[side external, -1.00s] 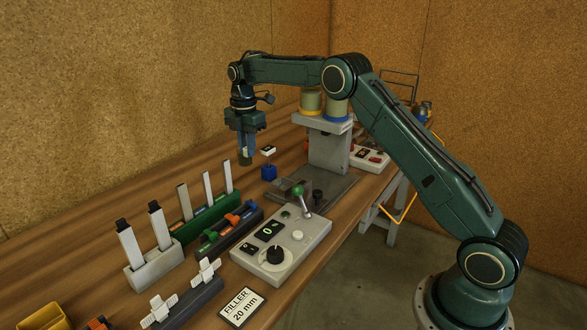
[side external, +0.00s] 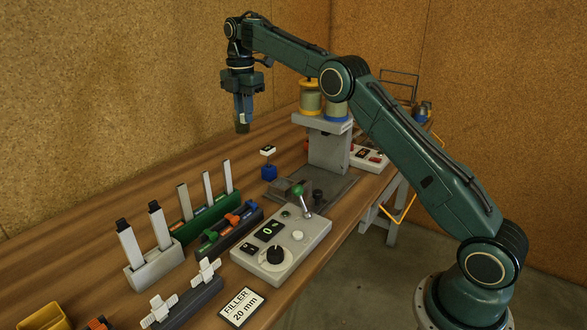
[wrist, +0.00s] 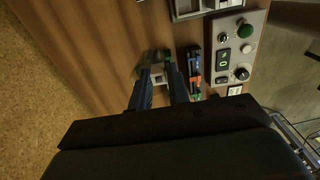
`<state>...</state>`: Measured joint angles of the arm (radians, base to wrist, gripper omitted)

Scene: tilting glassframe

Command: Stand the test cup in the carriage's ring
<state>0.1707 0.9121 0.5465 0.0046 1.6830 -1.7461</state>
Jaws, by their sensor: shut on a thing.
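My gripper (side external: 241,112) is raised over the far part of the bench, pointing down. It is shut on a small olive-brown thing (side external: 242,128), likely the test cup, whose lower end shows below the fingertips; the fingers hide the rest. In the wrist view my two fingers (wrist: 160,82) show, with a pale grey shape between them that I cannot name surely. The carriage's ring is too small to make out for certain there.
A blue block with a white tag (side external: 269,172) stands below my gripper. Racks of upright strips (side external: 206,210), a control box with a green-knobbed lever (side external: 285,248) and a "FILLER 20 mm" card (side external: 242,307) are nearer.

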